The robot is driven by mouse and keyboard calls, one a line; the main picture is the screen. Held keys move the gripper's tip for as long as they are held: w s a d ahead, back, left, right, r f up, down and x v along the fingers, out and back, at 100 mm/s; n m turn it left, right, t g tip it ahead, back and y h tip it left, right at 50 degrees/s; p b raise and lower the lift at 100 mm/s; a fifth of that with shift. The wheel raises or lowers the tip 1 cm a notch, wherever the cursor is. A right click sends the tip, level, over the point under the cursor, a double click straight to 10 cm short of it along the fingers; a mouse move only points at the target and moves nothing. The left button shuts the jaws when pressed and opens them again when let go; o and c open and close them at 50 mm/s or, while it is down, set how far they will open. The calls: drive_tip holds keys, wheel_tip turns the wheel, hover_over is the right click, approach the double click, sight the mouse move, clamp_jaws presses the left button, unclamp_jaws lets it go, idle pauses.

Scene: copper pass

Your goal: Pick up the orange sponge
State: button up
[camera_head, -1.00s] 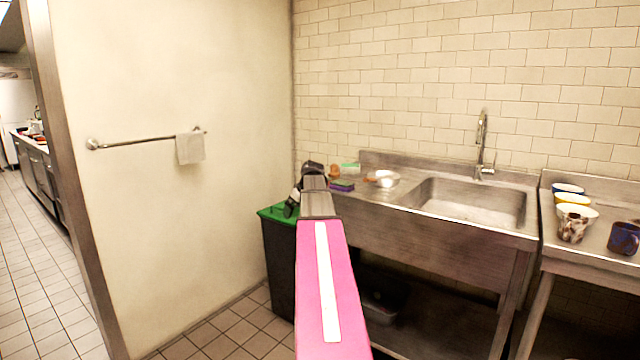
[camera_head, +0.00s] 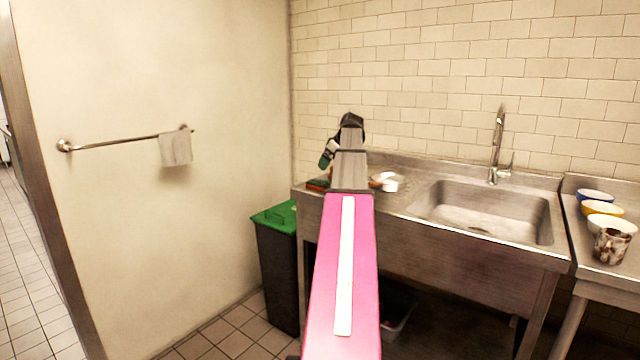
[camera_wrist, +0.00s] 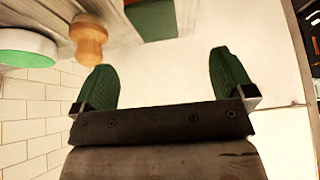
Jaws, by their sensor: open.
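A small flat block with a dark green top and an orange-brown side (camera_head: 318,184), which looks like the orange sponge, lies at the left end of the steel counter in the head view. A dark green slab with a thin brownish edge (camera_wrist: 150,18), probably the same sponge, shows at the top of the wrist view, partly cut off. My gripper (camera_head: 327,156) is above the counter's left end, over the block and apart from it. In the wrist view my gripper (camera_wrist: 162,72) has its two green fingers wide apart with nothing between them.
A wooden knob (camera_wrist: 88,40) and a white round item with a green face (camera_wrist: 28,46) are near the slab. A white item (camera_head: 389,183) lies left of the sink (camera_head: 480,215). A green-lidded bin (camera_head: 277,217) stands left of the counter. Cups (camera_head: 611,246) stand far right.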

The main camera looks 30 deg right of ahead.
sight(319, 182)
drive_tip(key=x, duration=0.7)
drive_tip(key=w+x, duration=0.1)
drive_tip(key=x, duration=0.3)
drive_tip(key=shift+d+r, duration=0.2)
drive_tip(key=shift+d, duration=0.15)
drive_tip(key=c, duration=1)
